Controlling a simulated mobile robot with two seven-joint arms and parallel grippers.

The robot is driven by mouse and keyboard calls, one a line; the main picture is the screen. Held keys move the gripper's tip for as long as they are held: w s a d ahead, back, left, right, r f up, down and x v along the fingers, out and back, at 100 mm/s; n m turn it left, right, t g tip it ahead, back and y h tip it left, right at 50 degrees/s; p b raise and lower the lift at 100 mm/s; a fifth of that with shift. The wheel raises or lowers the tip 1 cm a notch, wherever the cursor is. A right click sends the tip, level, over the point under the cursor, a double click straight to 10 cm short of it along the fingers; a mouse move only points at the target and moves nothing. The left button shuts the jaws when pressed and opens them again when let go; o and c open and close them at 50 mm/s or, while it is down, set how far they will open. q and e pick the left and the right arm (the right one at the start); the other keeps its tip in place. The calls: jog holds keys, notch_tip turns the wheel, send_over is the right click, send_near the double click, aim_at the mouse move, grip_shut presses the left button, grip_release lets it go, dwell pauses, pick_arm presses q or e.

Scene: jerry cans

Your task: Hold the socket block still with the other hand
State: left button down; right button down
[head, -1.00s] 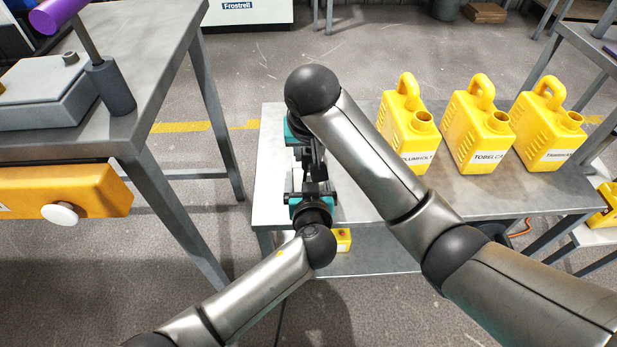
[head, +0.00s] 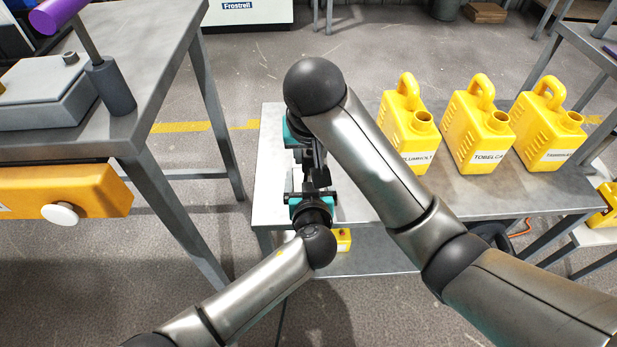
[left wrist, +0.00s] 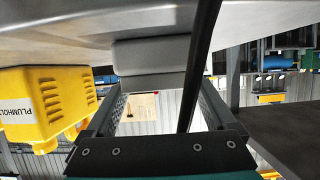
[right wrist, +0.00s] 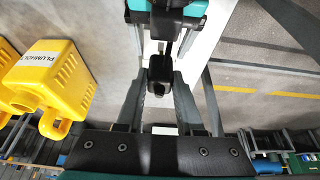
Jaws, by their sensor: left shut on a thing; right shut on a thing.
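A plain grey block (left wrist: 150,58), which looks like the socket block, lies between the fingers of my left gripper (left wrist: 158,88) in the left wrist view, against the bench top. A dark rod (left wrist: 201,55) crosses in front of its right side. In the head view my left gripper (head: 318,183) is low over the left end of the bench, and the block is mostly hidden by the grippers. My right gripper (head: 312,152) is just beyond it, shut on a black square-ended piece (right wrist: 160,68). Whether that piece touches the block I cannot tell.
Several yellow jerry cans (head: 478,135) stand on the grey bench (head: 480,204), right of my right arm. A taller metal table (head: 150,110) stands at left, with a grey box (head: 40,92) and an orange unit (head: 70,192). Floor between them is clear.

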pick_arm(q)
jog(key=shift+r, duration=0.1)
pick_arm(e)
jog(key=shift+s+r, duration=0.35)
jog(key=shift+s, duration=0.3)
jog(key=shift+s+r, duration=0.3)
jog(key=shift+s, duration=0.3)
jog(key=shift+s+a+r, duration=0.2)
jog(key=shift+s+r, duration=0.15)
jog(key=shift+r, duration=0.3)
jog(key=shift+s+d+r, duration=0.1)
jog(key=shift+s, duration=0.5)
pick_arm(q)
grip_release()
pick_arm(e)
jog(key=shift+s+d, duration=0.15)
jog(key=shift+s, duration=0.3)
pick_arm(q)
jog(key=shift+s+r, duration=0.1)
jog(key=shift+s, duration=0.45)
jog(key=v, duration=1.1)
